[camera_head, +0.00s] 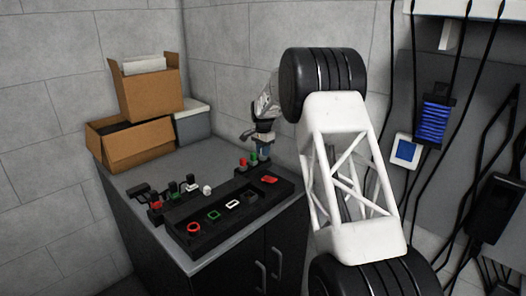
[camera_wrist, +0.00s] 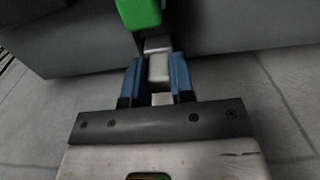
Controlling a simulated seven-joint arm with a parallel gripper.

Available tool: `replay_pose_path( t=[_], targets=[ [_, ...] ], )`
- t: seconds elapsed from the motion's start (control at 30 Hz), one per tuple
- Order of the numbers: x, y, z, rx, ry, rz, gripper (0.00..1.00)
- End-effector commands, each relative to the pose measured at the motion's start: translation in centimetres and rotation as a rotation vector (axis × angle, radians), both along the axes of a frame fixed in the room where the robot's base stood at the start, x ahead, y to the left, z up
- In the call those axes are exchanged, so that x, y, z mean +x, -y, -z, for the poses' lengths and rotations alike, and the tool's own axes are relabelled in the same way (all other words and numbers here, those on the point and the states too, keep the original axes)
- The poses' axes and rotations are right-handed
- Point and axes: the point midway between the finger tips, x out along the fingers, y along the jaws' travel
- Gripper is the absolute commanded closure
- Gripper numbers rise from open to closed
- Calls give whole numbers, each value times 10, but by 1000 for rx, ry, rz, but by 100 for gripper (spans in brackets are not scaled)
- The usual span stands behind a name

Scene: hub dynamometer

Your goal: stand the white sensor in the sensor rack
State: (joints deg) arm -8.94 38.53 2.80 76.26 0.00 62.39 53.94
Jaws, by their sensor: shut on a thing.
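My gripper (camera_head: 263,150) is over the back right of the grey cabinet top, partly covered by my own white arm parts. In the wrist view its blue fingers (camera_wrist: 160,78) are shut on a pale, blocky thing, which I take to be the white sensor (camera_wrist: 159,68). In the head view the held thing is too small and hidden to make out. A red piece (camera_head: 243,163) and a green piece (camera_head: 253,158) stand upright just beside the gripper. I cannot tell for sure which black holder is the sensor rack.
A long black tray (camera_head: 212,242) with red, green and white outlined spots lies at the cabinet's front. A black holder (camera_head: 157,214) with small coloured pieces lies left of it, near a white knob (camera_head: 207,190). Cardboard boxes (camera_head: 150,92) and a grey bin (camera_head: 194,127) stand behind.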

Motion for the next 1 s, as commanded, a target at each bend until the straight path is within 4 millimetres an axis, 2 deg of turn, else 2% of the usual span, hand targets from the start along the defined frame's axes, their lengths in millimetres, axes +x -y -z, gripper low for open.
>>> replay_pose_path(
  t=[0.33,0.37,0.5,0.83,1.0],
  targets=[
    [0,0,3,-1,-1,0,98],
    [0,0,3,-1,-1,0,72],
    [0,0,3,0,0,0,52],
    [0,0,2,0,0,0,52],
    [0,0,-6,0,1,0,52]
  ],
)
